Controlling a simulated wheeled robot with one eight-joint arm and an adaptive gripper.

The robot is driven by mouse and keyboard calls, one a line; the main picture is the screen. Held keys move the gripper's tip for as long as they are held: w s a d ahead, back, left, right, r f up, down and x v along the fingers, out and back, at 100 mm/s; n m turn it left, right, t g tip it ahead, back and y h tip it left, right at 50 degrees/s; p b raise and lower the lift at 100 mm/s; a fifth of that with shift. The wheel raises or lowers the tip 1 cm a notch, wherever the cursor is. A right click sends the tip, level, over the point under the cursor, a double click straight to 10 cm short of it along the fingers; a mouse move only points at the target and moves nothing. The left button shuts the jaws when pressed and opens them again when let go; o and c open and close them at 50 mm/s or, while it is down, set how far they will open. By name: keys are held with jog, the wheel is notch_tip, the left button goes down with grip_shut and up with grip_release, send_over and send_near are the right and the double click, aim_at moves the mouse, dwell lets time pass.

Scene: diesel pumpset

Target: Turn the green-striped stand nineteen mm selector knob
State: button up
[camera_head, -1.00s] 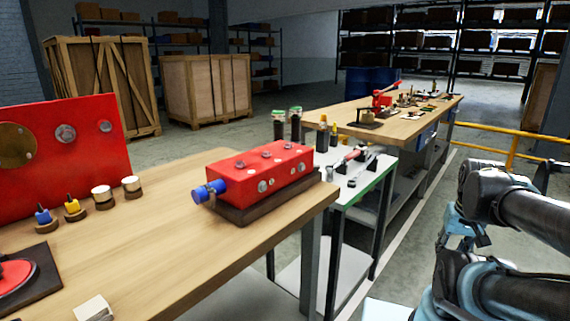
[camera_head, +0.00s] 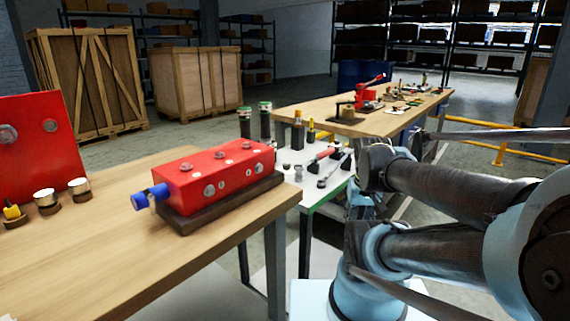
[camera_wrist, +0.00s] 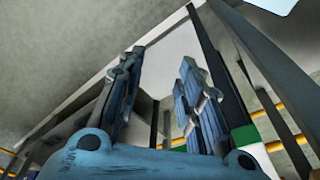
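The green-striped stand (camera_head: 318,199) is a narrow white-topped stand with a green edge between two wooden benches. Small grey fittings (camera_head: 321,183) and a red-handled tool (camera_head: 322,156) are on its top. I cannot tell which fitting is the nineteen mm selector knob. My gripper (camera_wrist: 161,60) is open and empty in the wrist view, its two blue fingers apart. That view shows legs and a pale panel beyond the fingers, and a piece of green edge (camera_wrist: 245,135) at right. In the head view my gripper is mostly hidden by my arm, at the stand's right side.
A wooden bench (camera_head: 100,245) at left carries a red block (camera_head: 213,172) with a blue knob (camera_head: 150,196). Green-capped cylinders (camera_head: 265,124) stand behind the stand. Another bench (camera_head: 375,126) lies beyond it. A yellow rail (camera_head: 500,150) is at right.

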jog(key=o, duration=0.3)
notch_tip(320, 180, up, 22)
jog(key=m+g, duration=0.1)
jog(key=g, duration=0.1)
send_over(287, 164)
jog(key=f, duration=1.6)
jog(key=shift+w+f, duration=0.2)
jog(key=c, duration=1)
